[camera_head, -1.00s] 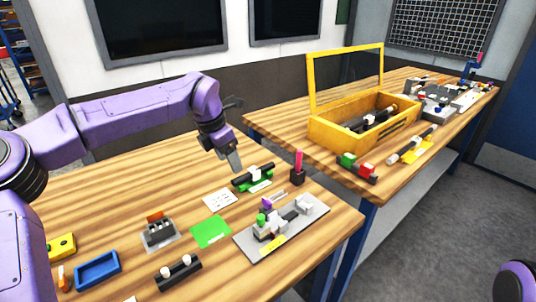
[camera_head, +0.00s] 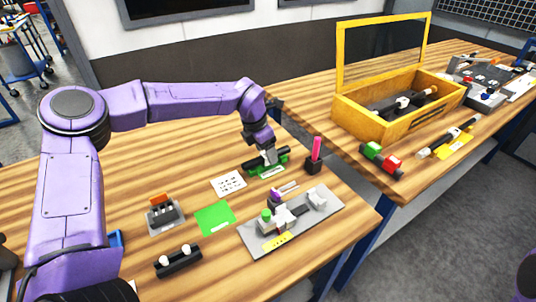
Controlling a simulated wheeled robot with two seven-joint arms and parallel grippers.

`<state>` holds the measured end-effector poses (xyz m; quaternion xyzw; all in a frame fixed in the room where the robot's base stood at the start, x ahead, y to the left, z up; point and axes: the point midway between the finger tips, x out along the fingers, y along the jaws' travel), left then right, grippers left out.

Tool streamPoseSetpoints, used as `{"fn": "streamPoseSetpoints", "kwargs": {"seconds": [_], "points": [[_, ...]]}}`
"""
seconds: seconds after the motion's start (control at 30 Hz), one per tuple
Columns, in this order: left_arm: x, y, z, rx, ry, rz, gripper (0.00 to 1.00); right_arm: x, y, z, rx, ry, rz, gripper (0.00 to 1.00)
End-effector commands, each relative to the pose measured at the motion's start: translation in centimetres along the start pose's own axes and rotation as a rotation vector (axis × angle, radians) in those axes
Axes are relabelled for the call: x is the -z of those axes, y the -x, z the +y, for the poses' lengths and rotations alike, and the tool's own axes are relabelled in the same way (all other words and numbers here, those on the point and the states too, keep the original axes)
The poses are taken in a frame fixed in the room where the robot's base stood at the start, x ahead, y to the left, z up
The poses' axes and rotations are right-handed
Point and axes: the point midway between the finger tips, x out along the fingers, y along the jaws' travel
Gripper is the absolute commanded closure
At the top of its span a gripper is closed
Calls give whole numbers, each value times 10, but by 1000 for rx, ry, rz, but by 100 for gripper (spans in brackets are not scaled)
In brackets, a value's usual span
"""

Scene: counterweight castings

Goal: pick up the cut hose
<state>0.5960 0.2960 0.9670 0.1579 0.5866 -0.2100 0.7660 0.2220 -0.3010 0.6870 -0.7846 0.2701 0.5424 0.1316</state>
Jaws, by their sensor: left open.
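A black hose-like piece (camera_head: 254,166) lies in a green cradle (camera_head: 266,173) near the back edge of the near table; it looks like the cut hose. My left gripper (camera_head: 268,158) points down at the middle of this piece, its fingers open around or just above it. I cannot tell whether they touch it. The gripper hides the middle of the piece. My right gripper is not in view.
A grey fixture plate (camera_head: 325,213), a pink-topped holder (camera_head: 313,163), a green card (camera_head: 215,218) and a white card (camera_head: 229,184) lie close by. A black bar with white knobs (camera_head: 178,262) is nearer. A yellow open-lidded box (camera_head: 375,125) stands on the far table.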

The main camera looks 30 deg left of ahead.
Motion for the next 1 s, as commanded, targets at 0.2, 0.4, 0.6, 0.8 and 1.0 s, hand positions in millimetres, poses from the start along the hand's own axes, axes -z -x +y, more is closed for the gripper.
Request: {"fn": "streamPoseSetpoints", "kwargs": {"seconds": [0.2,0.4,0.6,0.8,1.0], "points": [[0,-5,0,-1,0,-1,34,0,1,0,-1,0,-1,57],[0,-5,0,-1,0,-1,83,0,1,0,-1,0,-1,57],[0,-5,0,-1,-1,-1,91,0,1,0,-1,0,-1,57],[-2,0,0,-2,-1,-3,91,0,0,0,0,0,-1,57],[-10,28,-2,-3,0,-5,91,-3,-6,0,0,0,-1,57]]}}
